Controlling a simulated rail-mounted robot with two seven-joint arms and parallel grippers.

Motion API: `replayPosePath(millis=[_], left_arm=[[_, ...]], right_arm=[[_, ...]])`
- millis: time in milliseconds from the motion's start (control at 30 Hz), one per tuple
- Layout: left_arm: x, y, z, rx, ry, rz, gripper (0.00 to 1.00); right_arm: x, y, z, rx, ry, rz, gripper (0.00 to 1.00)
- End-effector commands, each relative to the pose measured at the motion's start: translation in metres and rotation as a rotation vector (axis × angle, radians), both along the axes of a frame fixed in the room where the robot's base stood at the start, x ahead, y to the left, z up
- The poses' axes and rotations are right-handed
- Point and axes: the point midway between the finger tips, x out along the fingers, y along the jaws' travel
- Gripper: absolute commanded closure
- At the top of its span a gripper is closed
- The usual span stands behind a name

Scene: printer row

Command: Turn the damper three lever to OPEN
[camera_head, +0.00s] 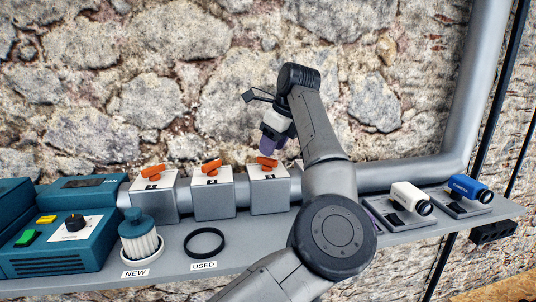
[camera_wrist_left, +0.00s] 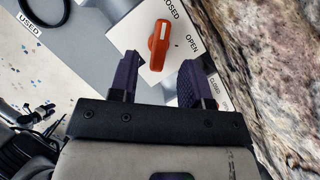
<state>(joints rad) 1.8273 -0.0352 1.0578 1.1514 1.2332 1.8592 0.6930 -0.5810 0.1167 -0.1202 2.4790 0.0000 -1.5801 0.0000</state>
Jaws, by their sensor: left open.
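The damper three lever (camera_head: 266,162) is orange and sits on a grey box (camera_head: 270,195) under my left gripper. In the left wrist view the lever (camera_wrist_left: 158,45) shows just beyond my left gripper (camera_wrist_left: 159,76), whose purple fingers are open, one on each side of it. There is no visible grip on the lever. The words CLOSED and OPEN are printed beside it, and its upper end lies closer to CLOSED in that view. In the head view my left gripper (camera_head: 270,145) points down over this box. My right gripper is not in view.
Two similar boxes with orange levers (camera_head: 153,171) (camera_head: 211,165) stand to the left. A filter (camera_head: 140,238) and black ring (camera_head: 206,242) lie in front. The stone wall is close behind. My arm hides part of the shelf.

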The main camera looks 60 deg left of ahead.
Motion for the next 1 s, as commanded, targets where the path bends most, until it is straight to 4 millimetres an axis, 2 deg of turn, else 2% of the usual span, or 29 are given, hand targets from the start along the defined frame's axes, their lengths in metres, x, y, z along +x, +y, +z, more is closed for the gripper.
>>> replayPosePath(millis=[300, 733, 1000], left_arm=[[-0.005, 0.011, -0.029, 0.001, 0.0, 0.0, 0.56], [-0.006, 0.013, -0.035, 0.001, 0.0, 0.0, 0.56], [-0.006, 0.013, -0.034, 0.001, 0.0, 0.0, 0.82]], right_arm=[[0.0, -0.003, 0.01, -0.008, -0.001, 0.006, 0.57], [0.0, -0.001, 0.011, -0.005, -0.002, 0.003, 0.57], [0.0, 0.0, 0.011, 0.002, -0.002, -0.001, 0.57]])
